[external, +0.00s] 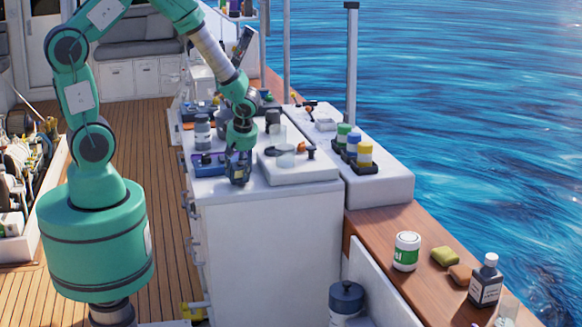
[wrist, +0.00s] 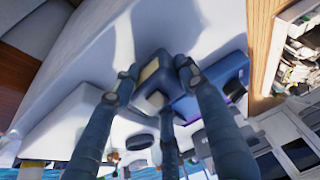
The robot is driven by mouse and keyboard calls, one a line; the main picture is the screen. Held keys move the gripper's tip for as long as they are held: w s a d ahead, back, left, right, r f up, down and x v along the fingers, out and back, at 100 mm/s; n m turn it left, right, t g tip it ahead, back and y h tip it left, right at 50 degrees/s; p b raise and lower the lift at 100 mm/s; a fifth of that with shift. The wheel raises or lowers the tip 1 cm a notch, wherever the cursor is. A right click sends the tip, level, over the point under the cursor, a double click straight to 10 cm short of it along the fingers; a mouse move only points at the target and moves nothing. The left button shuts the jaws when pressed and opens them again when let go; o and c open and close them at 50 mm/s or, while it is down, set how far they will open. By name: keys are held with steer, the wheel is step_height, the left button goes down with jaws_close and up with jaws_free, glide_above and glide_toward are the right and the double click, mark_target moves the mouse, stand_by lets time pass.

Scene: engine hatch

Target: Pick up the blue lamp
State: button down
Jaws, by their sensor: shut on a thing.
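My gripper (external: 239,170) is low over the near edge of the white counter. In the wrist view its fingers (wrist: 156,80) close around a small, dark blue-grey boxy thing with a pale yellowish face, which looks like the blue lamp (wrist: 151,70). The fingers partly cover it. In the external view my gripper hides most of it. I cannot tell whether it still touches the counter top.
A blue tray-like object (external: 207,161) lies just left of my gripper. A white raised panel (external: 305,172) is close on the right. Jars, including a grey one (external: 202,132), stand behind. A rack of coloured bottles (external: 366,168) is farther right.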

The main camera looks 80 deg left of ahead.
steer(key=r, duration=0.3)
steer(key=shift+s+d, duration=0.1)
steer(key=shift+s, duration=0.1)
steer(key=s+d, duration=0.3)
steer(key=s, duration=0.4)
steer(key=s+d+r, duration=0.1)
steer(key=s+d, duration=0.2)
steer(key=s, duration=0.4)
steer(key=shift+d, duration=0.2)
